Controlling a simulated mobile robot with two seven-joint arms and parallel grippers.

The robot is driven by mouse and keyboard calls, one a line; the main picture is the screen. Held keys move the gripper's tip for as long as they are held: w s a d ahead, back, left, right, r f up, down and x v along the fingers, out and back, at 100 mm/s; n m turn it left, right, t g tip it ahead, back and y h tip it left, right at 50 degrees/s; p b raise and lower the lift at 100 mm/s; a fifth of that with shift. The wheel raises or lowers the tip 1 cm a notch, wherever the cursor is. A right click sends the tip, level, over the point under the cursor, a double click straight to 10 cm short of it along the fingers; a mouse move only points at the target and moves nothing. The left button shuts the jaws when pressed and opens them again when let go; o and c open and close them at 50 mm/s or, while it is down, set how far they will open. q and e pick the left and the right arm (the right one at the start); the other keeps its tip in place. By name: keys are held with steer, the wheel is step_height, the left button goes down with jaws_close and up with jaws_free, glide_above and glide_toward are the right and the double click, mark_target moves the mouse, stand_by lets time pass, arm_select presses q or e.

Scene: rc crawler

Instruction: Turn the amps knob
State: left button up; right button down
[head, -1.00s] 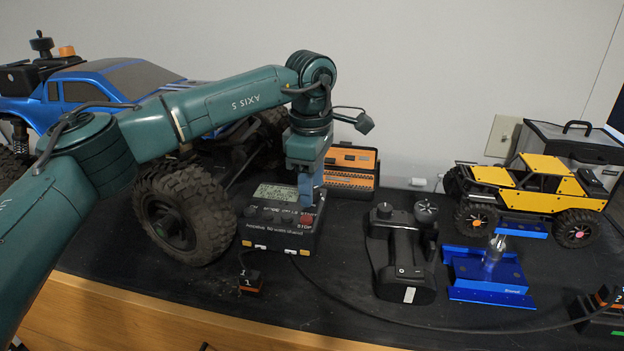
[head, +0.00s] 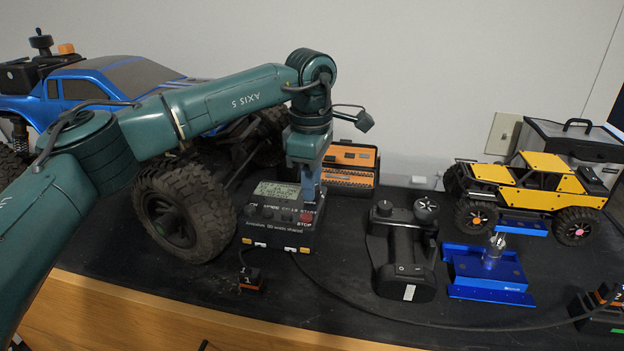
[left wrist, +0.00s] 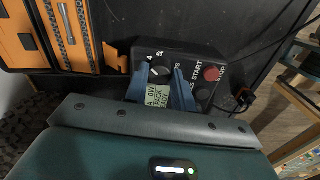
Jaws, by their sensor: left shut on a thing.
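The black charger (head: 262,232) sits on the dark bench beside the blue truck's front wheel. It has a lit screen (head: 276,190), a row of buttons and a red STOP button (head: 307,215). My left gripper (head: 311,187) points down at the charger's back right part. In the left wrist view, the blue fingers of my left gripper (left wrist: 160,80) stand on both sides of the dark amps knob (left wrist: 160,72) and are shut on it. The fingers hide the knob in the head view. My right gripper is not in view.
A blue truck (head: 120,72) stands at the left, close to my left arm. An orange case (head: 352,168) stands behind the charger. A black transmitter (head: 402,262), a blue stand (head: 487,275) and a yellow crawler (head: 530,180) are to the right. A cable crosses the bench front.

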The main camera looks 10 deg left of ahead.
arm_select(q)
steer(key=shift+n, duration=0.3)
steer(key=n, duration=0.3)
steer(key=shift+n+b, duration=0.3)
steer(key=shift+b, duration=0.1)
steer(key=shift+n, duration=1.7)
steer(key=shift+r, duration=0.1)
steer(key=o, duration=1)
step_height(320, 180, up, 13)
steer(key=b, duration=0.1)
steer(key=shift+s+d, duration=0.25)
steer(key=shift+s, duration=0.1)
